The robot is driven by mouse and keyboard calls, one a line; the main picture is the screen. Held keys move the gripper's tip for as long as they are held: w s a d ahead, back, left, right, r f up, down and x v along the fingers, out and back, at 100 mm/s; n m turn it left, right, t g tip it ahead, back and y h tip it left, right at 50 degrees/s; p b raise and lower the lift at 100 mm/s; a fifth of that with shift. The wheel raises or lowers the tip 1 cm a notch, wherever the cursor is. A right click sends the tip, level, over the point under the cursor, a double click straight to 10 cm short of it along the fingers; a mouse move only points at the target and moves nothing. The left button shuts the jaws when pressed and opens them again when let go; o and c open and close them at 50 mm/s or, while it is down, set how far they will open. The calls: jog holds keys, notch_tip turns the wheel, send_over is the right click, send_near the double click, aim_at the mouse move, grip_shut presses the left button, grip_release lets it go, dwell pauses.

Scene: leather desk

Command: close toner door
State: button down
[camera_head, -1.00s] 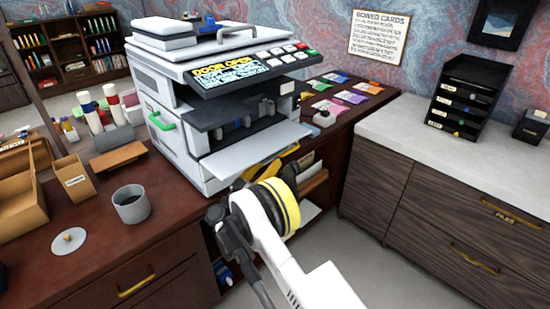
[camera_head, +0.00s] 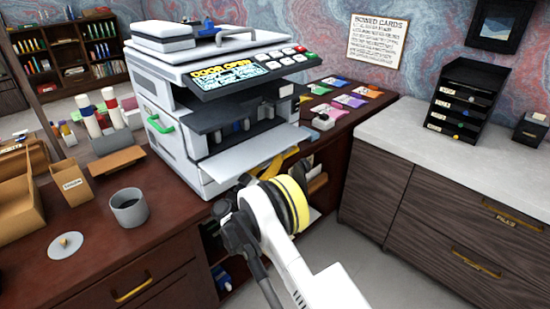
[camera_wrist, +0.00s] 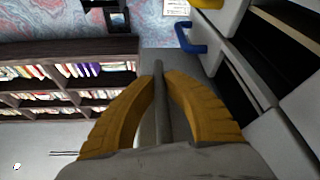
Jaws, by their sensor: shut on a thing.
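The copier (camera_head: 180,130) stands on the dark wood desk, and its panel (camera_head: 228,72) reads "DOOR OPEN". The toner door (camera_head: 245,150) is a light grey flap folded down at the front, nearly flat, leaving the dark inside open. My gripper (camera_head: 278,163) is at the door's front edge, with its yellow fingers partly hidden by my wrist. In the wrist view, both yellow fingers of my gripper (camera_wrist: 162,85) close around a thin grey strip (camera_wrist: 159,100), which looks like the door seen edge-on.
A grey cup (camera_head: 129,208), a white disc (camera_head: 66,246) and cardboard trays (camera_head: 75,182) are on the desk left of the copier. Coloured cards (camera_head: 350,100) lie behind it to the right. A pale-topped cabinet (camera_head: 440,150) stands at right, with open floor before it.

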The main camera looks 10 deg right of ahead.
aim_at(277, 147)
jog(key=shift+r, duration=0.1)
